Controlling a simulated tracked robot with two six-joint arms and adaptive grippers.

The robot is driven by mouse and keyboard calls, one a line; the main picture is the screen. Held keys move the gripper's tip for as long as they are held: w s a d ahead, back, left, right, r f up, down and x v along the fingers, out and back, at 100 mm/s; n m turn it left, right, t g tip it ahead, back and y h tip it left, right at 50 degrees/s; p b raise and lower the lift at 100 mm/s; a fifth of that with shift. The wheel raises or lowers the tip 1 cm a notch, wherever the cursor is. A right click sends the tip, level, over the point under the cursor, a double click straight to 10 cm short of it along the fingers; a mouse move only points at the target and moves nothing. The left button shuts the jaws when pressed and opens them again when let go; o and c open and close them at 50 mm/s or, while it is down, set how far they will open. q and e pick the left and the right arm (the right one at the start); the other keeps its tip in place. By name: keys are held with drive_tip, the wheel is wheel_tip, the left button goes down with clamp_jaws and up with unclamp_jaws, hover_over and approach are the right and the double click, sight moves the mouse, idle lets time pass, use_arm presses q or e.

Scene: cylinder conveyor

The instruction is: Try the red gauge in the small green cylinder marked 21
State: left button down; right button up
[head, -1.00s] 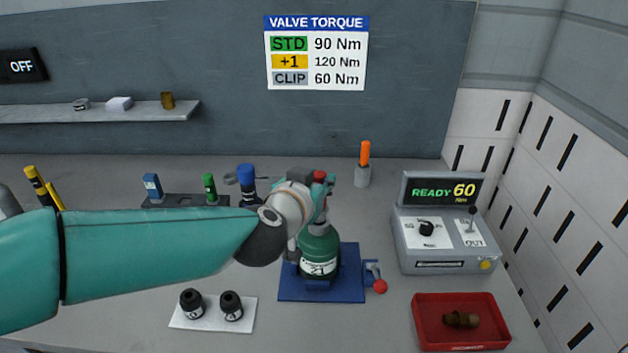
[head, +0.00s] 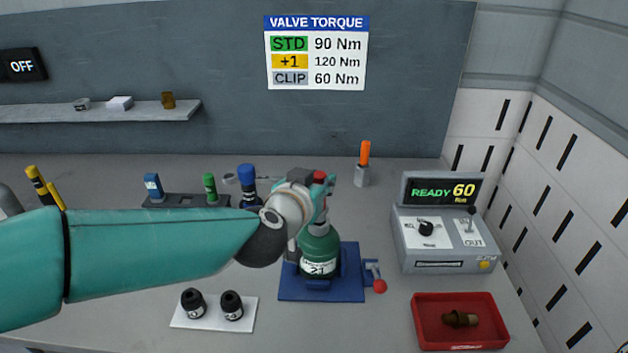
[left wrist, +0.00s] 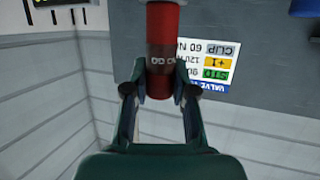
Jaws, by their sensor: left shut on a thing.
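The small green cylinder (head: 320,246), marked 21, stands upright in a blue holder (head: 345,289) in the head view. My left gripper (head: 318,196) is over its neck. The gripper is shut on the red gauge (head: 320,176), whose red top shows above the fingers. In the left wrist view the gauge (left wrist: 162,22) is a red rod with a dark band lettered GO, between the two fingers (left wrist: 160,75). The gauge's lower end is hidden in the head view, so I cannot tell whether it is in the cylinder's mouth. My right gripper is not in view.
A grey torque unit (head: 444,238) reading READY 60 stands at right, behind a red tray (head: 461,337) holding a brass fitting (head: 460,319). A rack (head: 184,201) with blue and green pieces is behind my arm. Two black pieces sit on a white plate (head: 210,318).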

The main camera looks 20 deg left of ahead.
use_arm(q)
drive_tip(key=shift+f+b, duration=0.3)
drive_tip(key=shift+f, duration=0.1)
drive_tip(key=shift+r, duration=0.15)
idle(0.9)
drive_tip(key=shift+r+p, duration=2.55)
drive_tip(key=shift+p, duration=0.35)
drive_tip(key=shift+f, duration=0.1)
